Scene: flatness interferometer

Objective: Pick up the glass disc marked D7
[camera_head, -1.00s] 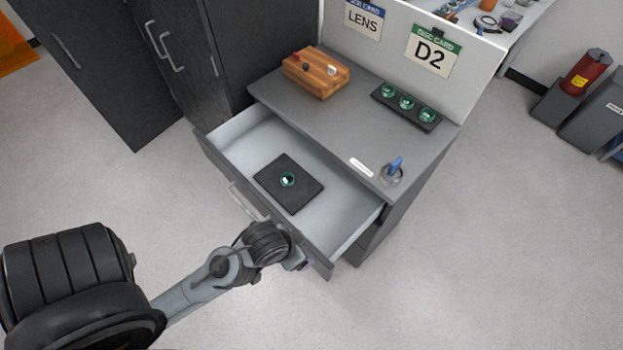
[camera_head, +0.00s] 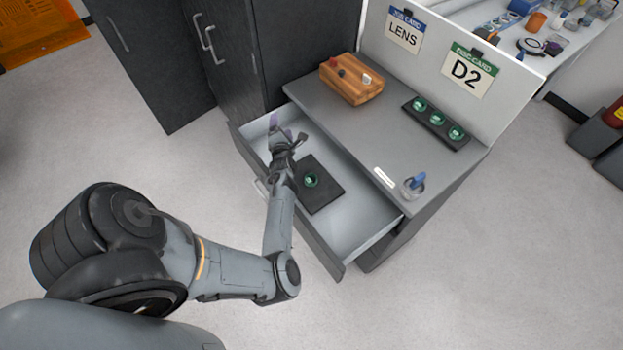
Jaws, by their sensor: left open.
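A green glass disc (camera_head: 311,180) lies on a dark pad (camera_head: 322,198) in the open drawer (camera_head: 358,221). Several more discs, like this green one (camera_head: 438,118), sit in a black rack (camera_head: 462,143) on the cabinet top. Any marks on the discs are too small to read, so I cannot tell which is D7. My left gripper (camera_head: 287,130) is open and empty, over the back left part of the drawer, up and left of the disc on the pad. My forearm passes beside the pad's left edge. My right gripper is not in view.
A green-topped card (camera_head: 467,72) reads D2; a blue-topped card (camera_head: 405,30) reads LENS. On the cabinet top (camera_head: 385,135) stand a wooden block (camera_head: 350,82) with small knobs and a clear item with a blue handle (camera_head: 415,183). Dark cabinets (camera_head: 222,60) stand close left.

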